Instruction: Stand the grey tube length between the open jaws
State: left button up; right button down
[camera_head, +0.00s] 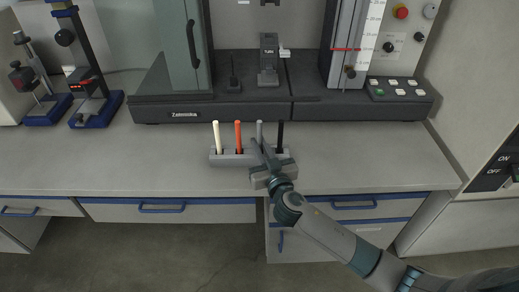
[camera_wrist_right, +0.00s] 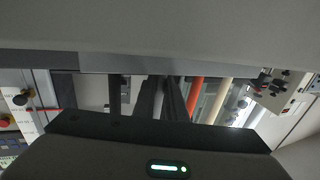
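The grey tube length (camera_head: 259,131) stands upright in a light grey rack (camera_head: 229,159) on the bench, between an orange tube (camera_head: 238,135) and a black tube (camera_head: 280,135). My right gripper (camera_head: 259,148) is at the rack, its fingers close in front of the grey tube. Dark finger shapes and tubes overlap in the right wrist view, so I cannot tell whether it grips the tube. A grey upright fixture (camera_head: 268,62) stands on the testing machine's base behind; its jaws are too small to make out clearly. My left gripper is not in view.
A white tube (camera_head: 217,137) stands at the rack's left end; it also shows in the wrist view (camera_wrist_right: 218,100). The machine's dark base (camera_head: 240,108) runs behind the rack. Blue-based instruments (camera_head: 92,106) stand at the left. The bench left of the rack is clear.

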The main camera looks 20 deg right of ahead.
aim_at(259, 134)
jog(key=shift+r, duration=0.1)
